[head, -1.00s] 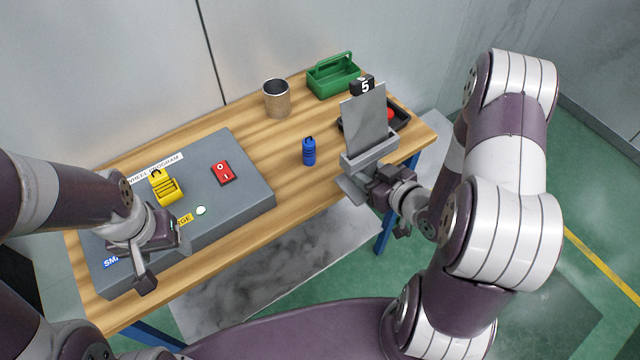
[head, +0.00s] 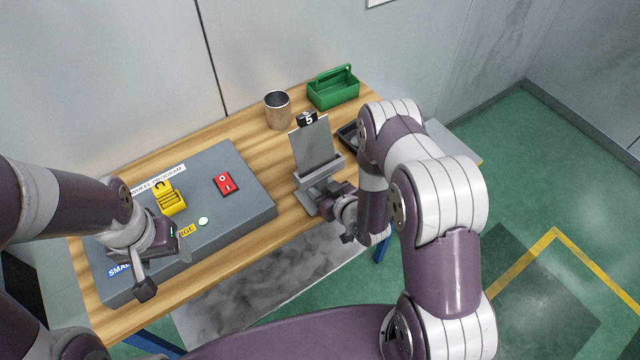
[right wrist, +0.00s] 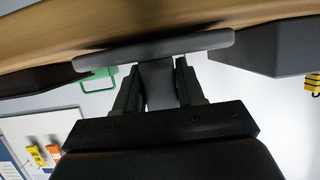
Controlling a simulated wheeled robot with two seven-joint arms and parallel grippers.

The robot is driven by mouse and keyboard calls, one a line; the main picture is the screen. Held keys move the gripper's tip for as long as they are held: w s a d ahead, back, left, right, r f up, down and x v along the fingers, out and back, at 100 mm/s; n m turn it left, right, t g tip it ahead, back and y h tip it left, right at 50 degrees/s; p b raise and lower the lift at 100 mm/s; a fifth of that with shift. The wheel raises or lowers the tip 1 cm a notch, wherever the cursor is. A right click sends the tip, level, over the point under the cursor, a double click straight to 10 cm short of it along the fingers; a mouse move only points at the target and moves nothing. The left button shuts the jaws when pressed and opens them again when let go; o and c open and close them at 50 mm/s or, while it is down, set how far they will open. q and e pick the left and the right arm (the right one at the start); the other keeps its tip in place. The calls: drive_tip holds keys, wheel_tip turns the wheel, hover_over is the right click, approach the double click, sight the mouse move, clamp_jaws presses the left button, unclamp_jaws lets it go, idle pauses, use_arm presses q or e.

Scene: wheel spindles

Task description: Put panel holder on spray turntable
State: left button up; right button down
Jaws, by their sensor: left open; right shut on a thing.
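The panel holder (head: 320,172) is a grey bracket with an upright flat grey panel (head: 312,145) in it and a black tag marked 5 on top. My right gripper (head: 326,196) is shut on it and holds it over the right part of the table. In the right wrist view the holder's grey stem (right wrist: 158,88) sits between the fingers, under a wide grey plate (right wrist: 155,48). My left gripper (head: 165,268) is open and empty, over the front left part of the grey control box. I cannot make out a spray turntable in these views.
The grey control box (head: 240,175) with a yellow number dial (head: 170,200) and red switch (head: 226,184) fills the table's left. A metal cup (head: 277,110) and green carrier (head: 334,90) stand at the back. A black tray (head: 348,135) is partly hidden by my right arm.

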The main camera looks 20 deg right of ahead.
drive_tip(key=shift+f, duration=0.2)
drive_tip(key=c, duration=0.7)
unclamp_jaws()
